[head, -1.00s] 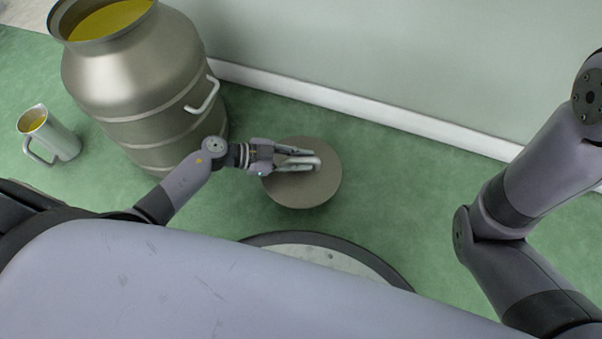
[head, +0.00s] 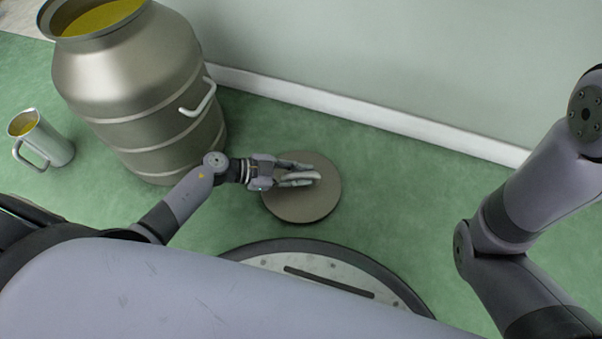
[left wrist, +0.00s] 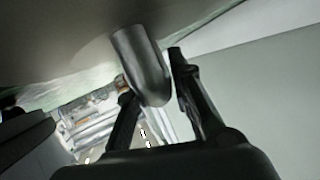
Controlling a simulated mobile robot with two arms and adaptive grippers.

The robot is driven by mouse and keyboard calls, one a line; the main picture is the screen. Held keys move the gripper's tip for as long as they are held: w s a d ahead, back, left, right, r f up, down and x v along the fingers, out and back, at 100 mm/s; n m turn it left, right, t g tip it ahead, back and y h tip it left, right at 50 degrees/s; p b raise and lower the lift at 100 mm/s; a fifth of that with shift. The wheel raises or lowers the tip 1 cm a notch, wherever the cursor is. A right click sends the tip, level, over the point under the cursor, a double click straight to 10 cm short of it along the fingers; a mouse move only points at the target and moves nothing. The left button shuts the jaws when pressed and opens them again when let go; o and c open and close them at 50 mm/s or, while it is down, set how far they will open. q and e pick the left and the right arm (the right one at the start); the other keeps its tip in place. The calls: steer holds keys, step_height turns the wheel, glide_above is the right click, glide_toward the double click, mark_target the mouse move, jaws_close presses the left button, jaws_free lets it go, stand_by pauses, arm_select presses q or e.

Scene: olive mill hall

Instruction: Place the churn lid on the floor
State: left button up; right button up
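The churn lid (head: 300,206) is a round grey-brown disc with a pale bar handle (head: 303,176) on top. It appears to lie flat on the green floor, right of the churn. My left gripper (head: 303,174) is at the handle, with a finger on either side. In the left wrist view, the lid's handle (left wrist: 143,62) sits between the fingers (left wrist: 152,92), and a narrow gap shows beside the right-hand finger. The fingers look open around it. The churn (head: 135,75) stands uncovered, with yellow-green oil inside. My right gripper is out of view; only its arm shows at right.
A metal jug (head: 45,143) with yellow liquid stands on the floor left of the churn. A pale wall with a white skirting board (head: 370,112) runs behind the lid. The green floor (head: 400,180) right of the lid is clear.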

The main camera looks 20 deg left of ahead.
arm_select(q)
steer(key=o, duration=0.3)
